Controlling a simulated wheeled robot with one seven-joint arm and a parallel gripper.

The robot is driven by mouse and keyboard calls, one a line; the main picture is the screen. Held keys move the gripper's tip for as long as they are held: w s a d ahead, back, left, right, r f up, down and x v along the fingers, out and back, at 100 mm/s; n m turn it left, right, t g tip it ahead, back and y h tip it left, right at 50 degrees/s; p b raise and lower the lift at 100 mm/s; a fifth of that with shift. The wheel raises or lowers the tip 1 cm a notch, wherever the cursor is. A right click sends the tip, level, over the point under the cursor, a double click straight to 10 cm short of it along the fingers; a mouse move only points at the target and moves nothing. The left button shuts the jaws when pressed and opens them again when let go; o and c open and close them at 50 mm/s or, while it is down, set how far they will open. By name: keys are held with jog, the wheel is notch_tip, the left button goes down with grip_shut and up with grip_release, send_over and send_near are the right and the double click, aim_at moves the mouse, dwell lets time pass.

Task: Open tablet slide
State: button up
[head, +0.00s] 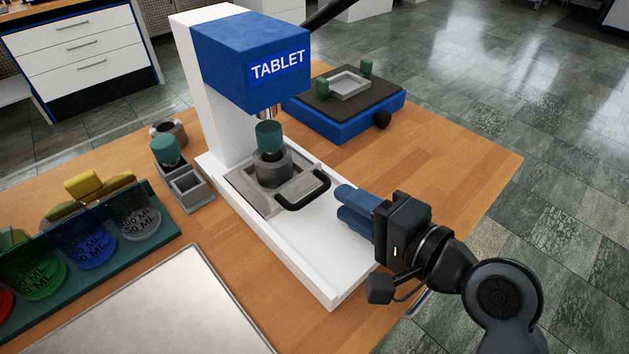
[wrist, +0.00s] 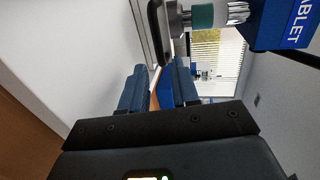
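The tablet press (head: 225,45) is white with a blue head labelled TABLET. Its grey slide (head: 248,192) lies on the white base under the head and carries a grey die (head: 273,170) with a green-topped piece (head: 269,135). A black loop handle (head: 323,188) sticks out of the slide's front; it also shows in the wrist view (wrist: 157,30). My gripper (head: 341,203) has blue fingers, apart with nothing between them. It is just in front of the handle, over the base, pointing toward it. In the wrist view the fingertips (wrist: 160,66) look short of the handle.
A blue device with a dark top (head: 335,122) stands behind the press on the right. Grey holders (head: 190,190) with a green-topped piece are to the left. A rack of coloured beakers (head: 90,245) and a pale tray (head: 170,310) lie front left. The right tabletop is clear.

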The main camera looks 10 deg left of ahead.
aim_at(322, 187)
jog(key=x, duration=0.6)
jog(key=shift+w+a, duration=0.2)
jog(key=shift+a, duration=0.15)
jog(key=shift+c, duration=0.2)
grip_shut()
jog(key=shift+d, duration=0.1)
